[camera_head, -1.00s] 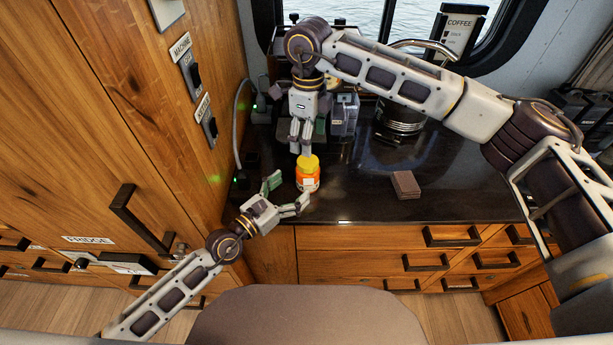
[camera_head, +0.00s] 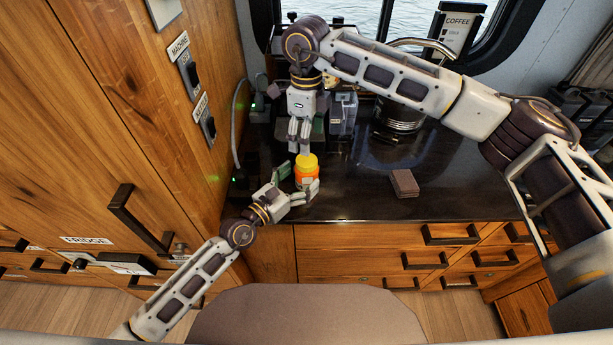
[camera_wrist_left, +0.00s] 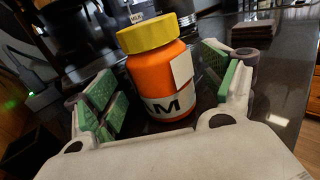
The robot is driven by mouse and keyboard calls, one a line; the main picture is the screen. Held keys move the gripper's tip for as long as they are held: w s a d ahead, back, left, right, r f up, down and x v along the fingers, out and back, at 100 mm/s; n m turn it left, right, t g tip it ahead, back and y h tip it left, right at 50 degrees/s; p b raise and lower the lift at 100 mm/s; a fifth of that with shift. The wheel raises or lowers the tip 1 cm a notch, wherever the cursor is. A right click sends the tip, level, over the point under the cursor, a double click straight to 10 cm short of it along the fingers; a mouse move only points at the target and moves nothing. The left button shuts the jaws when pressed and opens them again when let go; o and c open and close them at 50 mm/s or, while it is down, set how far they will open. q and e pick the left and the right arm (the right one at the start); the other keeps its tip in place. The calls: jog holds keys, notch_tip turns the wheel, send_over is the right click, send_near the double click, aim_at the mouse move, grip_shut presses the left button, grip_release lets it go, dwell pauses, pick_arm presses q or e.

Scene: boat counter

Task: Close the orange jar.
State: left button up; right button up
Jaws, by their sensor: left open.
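The orange jar (camera_head: 305,175) stands upright near the counter's front edge. It also shows in the left wrist view (camera_wrist_left: 155,80), with a white label marked "M". The yellow lid (camera_head: 307,161) sits on its top; how tightly cannot be told. My left gripper (camera_head: 298,178) is open, with its green-padded fingers on either side of the jar, in the left wrist view apart from it. My right gripper (camera_head: 303,142) points down just above the lid, its fingers near each other; whether they touch the lid is unclear.
A small brown stack (camera_head: 404,183) lies on the dark counter (camera_head: 355,200) to the right. A dark kettle-like pot (camera_head: 398,118) and a clear container (camera_head: 343,113) stand behind. The wooden cabinet wall (camera_head: 190,150) bounds the left.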

pick_arm(q)
jog(key=shift+x, duration=1.5)
jog(key=c, duration=1.9)
grip_shut()
pick_arm(e)
jog(key=shift+w+d+r, duration=0.2)
jog(key=shift+d+r, duration=0.05)
jog(key=shift+r, duration=0.2)
jog(key=n, duration=0.2)
jog(key=shift+s+f+n, duration=0.1)
jog(key=shift+f+n, duration=0.15)
jog(key=shift+n, duration=0.05)
jog(key=n, duration=0.3)
jog(key=shift+s+a+f+n, duration=0.1)
jog(key=shift+f+n, duration=0.05)
jog(key=shift+n, duration=0.25)
jog(key=n, duration=0.7)
jog(key=shift+a, duration=0.15)
jog(key=shift+f, duration=0.15)
